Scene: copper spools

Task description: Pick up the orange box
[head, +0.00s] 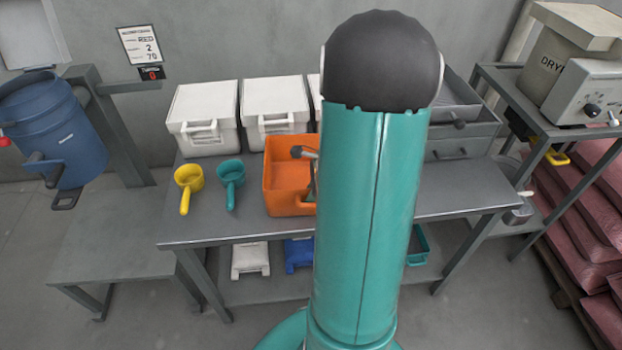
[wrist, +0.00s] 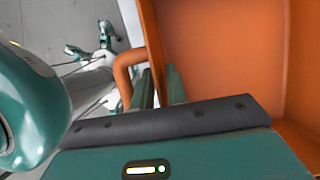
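The orange box (head: 284,172) stands open-topped on the grey table, partly hidden behind my arm in the head view. In the wrist view its wall and inside (wrist: 225,50) fill the right side, and its looped handle (wrist: 123,75) sticks out to the left. My gripper (wrist: 159,88) is at the rim beside the handle. One finger is outside, between handle and wall, and the other is on the inner side. The wall runs between them; I cannot tell whether they press on it. In the head view my arm hides most of the gripper.
A yellow scoop (head: 188,185) and a teal scoop (head: 230,180) lie left of the box on the table (head: 330,215). White lidded bins (head: 205,115) stand behind. Grey drawers (head: 465,130) stand at the right. A blue barrel (head: 55,130) is far left.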

